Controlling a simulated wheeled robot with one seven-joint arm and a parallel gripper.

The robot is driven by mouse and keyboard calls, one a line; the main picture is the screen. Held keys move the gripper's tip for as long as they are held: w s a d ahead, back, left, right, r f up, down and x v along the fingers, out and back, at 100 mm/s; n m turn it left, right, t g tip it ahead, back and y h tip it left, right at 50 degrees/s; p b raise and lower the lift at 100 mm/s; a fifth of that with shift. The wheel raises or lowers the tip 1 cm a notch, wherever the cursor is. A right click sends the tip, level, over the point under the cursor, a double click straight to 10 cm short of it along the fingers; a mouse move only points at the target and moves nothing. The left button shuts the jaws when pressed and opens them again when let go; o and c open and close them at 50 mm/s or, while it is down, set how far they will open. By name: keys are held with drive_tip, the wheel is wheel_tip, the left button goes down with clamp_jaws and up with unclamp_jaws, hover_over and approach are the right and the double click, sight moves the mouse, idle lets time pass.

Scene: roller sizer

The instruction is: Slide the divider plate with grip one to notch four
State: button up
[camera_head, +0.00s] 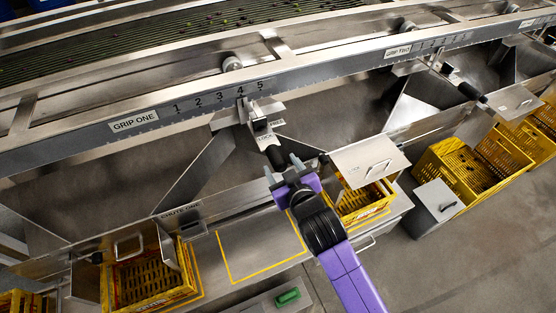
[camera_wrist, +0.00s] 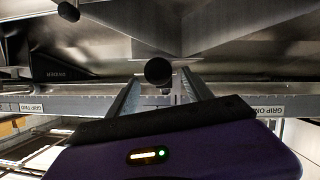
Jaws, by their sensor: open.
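Grip one is a black handle (camera_head: 275,157) on a metal carriage (camera_head: 258,117) below the rail. The carriage sits under the number scale (camera_head: 218,97), close to mark 4; its exact notch is too small to tell. A slanted metal plate (camera_head: 200,172), apparently the divider, runs down-left from below the carriage. My gripper (camera_head: 283,168) is open at the lower end of the handle. In the wrist view, the handle's round black end (camera_wrist: 158,71) shows between the open fingers of my gripper (camera_wrist: 160,84). No contact is clear.
The GRIP ONE label (camera_head: 134,121) is on the rail left of the numbers. A small lock label (camera_head: 269,131) is beside the handle. Yellow crates (camera_head: 150,281) stand below the chutes. A metal flap with a handle (camera_head: 370,160) is close right of my gripper.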

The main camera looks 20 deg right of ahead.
drive_tip(key=shift+v, duration=1.45)
drive_tip(key=shift+w+a+r, duration=0.1)
drive_tip(key=shift+w+r, duration=0.05)
drive_tip(key=shift+r, duration=0.15)
wheel_tip(320, 180, up, 4)
drive_tip(key=t, duration=0.2)
drive_tip(key=s+r, duration=0.2)
drive_tip(key=s, duration=1.6)
drive_tip(key=s+r+m+y, duration=0.1)
drive_tip(key=s+r, duration=0.1)
drive_tip(key=s, duration=1.5)
drive_tip(key=shift+s+d+m+g, duration=0.3)
drive_tip(key=shift+s+d+g, duration=0.05)
drive_tip(key=shift+s+g, duration=0.05)
drive_tip(key=shift+o, duration=0.5)
